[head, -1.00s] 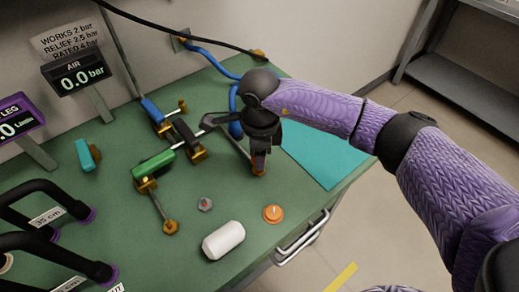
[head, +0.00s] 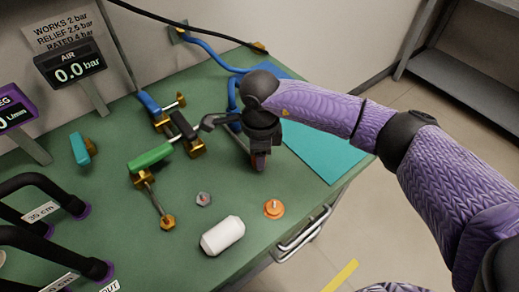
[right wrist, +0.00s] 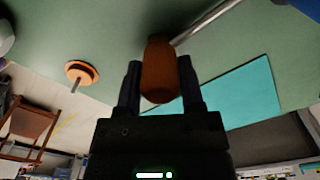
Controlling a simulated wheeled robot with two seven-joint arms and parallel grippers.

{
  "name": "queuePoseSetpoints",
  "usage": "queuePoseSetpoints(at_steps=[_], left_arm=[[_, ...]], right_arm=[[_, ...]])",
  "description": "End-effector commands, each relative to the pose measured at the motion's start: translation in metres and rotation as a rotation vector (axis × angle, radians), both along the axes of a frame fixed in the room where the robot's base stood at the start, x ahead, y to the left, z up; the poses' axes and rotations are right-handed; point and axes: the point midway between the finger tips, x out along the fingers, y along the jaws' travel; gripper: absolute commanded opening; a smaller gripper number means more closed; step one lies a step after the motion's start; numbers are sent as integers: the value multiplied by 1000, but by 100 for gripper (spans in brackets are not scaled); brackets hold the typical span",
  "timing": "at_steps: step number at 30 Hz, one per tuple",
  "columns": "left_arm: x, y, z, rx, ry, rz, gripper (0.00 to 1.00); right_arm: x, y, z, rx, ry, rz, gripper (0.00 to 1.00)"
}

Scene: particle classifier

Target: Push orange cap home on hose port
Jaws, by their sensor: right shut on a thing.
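My right gripper (head: 258,165) points down over the green table, right of the valve assembly. In the head view the fingers mostly hide the held piece. My left gripper is not in view.
An orange disc with a metal stem (head: 273,208) and a white cylinder (head: 222,235) lie near the front edge. A green-handled valve (head: 150,157), blue hose (head: 215,62), teal sheet (head: 325,155) and black hoses (head: 45,185) surround the work area.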

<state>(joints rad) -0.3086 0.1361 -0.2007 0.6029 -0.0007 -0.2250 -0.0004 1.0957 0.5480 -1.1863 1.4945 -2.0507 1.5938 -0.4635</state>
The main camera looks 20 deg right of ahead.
Motion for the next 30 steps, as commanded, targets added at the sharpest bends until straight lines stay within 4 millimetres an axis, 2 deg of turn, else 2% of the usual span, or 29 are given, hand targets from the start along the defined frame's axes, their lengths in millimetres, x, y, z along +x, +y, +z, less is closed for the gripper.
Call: queuePoseSetpoints(at_steps=[2,3,9,19,24,27,30], left_arm=[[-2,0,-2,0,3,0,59],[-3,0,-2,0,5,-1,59],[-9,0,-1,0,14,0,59],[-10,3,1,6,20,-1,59],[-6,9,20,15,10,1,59],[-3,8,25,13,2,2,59],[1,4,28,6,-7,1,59]], right_arm=[[0,0,-4,0,2,0,0],[0,0,-4,-1,1,0,51],[0,0,-3,-1,1,0,90],[0,0,1,0,-1,0,90],[1,0,54,1,-5,-1,90],[1,0,77,0,-4,1,90],[0,0,91,0,-2,0,90]])
